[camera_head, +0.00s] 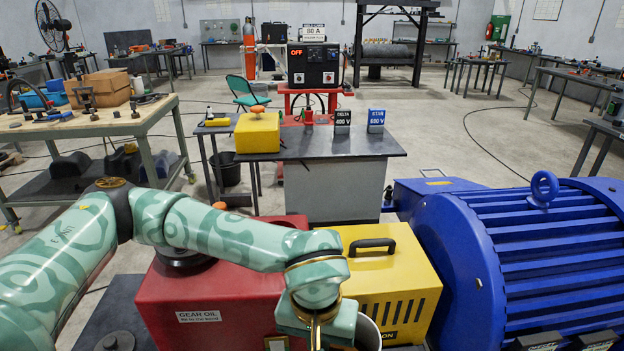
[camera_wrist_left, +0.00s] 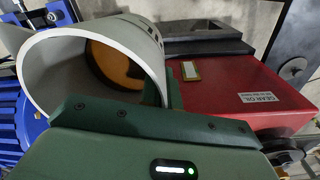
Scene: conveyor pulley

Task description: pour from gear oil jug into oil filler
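My left gripper (camera_head: 322,330) is low at the bottom of the head view, in front of the red gearbox (camera_head: 215,290) labelled GEAR OIL. Its fingers are hidden. A pale grey jug (camera_head: 368,334) sits at the gripper, partly cut off by the frame edge. In the left wrist view the jug (camera_wrist_left: 155,45) is close up with its wide mouth showing and amber oil (camera_wrist_left: 115,65) inside. It appears held by the gripper. I cannot clearly identify the oil filler. My right gripper is out of view.
A yellow box with a black handle (camera_head: 385,275) stands right of the red gearbox. A large blue motor (camera_head: 540,250) fills the right. A grey-topped table (camera_head: 335,146) with a yellow box (camera_head: 257,133) stands behind. A wooden workbench (camera_head: 120,124) is at left.

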